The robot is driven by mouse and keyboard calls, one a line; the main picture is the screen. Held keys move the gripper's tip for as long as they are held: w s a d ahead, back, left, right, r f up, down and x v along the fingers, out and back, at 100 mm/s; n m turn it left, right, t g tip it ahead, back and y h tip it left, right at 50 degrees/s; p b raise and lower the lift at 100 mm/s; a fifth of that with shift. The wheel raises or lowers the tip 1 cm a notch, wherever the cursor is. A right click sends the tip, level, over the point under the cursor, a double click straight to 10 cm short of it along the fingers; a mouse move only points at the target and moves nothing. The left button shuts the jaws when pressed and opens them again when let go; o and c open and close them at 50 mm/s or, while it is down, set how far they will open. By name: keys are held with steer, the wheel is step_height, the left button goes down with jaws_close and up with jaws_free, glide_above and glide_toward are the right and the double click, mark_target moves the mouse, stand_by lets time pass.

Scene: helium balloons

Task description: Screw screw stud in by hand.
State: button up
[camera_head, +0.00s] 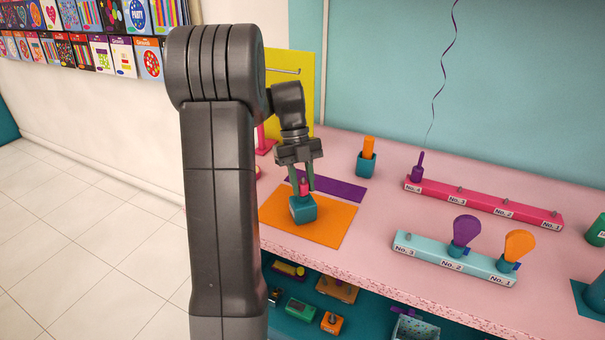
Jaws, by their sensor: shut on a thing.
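My gripper (305,180) points down over the orange mat, its fingers shut on a small pink stud (304,188). The stud stands upright above a teal block (303,209) that rests on the orange mat (335,224). The lower end of the stud meets the top of the block; how deep it sits in it, I cannot tell. The fingers hide part of the stud.
A purple mat (345,190) lies behind. An orange peg (369,147) stands in a teal holder (366,166). To the right are a pink rail (480,207) with a purple ribboned piece (417,170), and a light-blue rail (425,250) with purple and orange knobs.

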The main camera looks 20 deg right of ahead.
mark_target(304, 186)
steer(key=shift+m+y, duration=0.5)
steer(key=shift+m, duration=0.6)
steer(key=o, duration=1)
steer(key=shift+r+p, duration=0.15)
steer(key=shift+p, duration=0.2)
steer(key=shift+c, duration=0.3)
step_height(304, 186, up, 3)
steer(key=shift+f+p, duration=0.1)
steer(key=shift+p, duration=1.1)
steer(key=shift+f, duration=0.15)
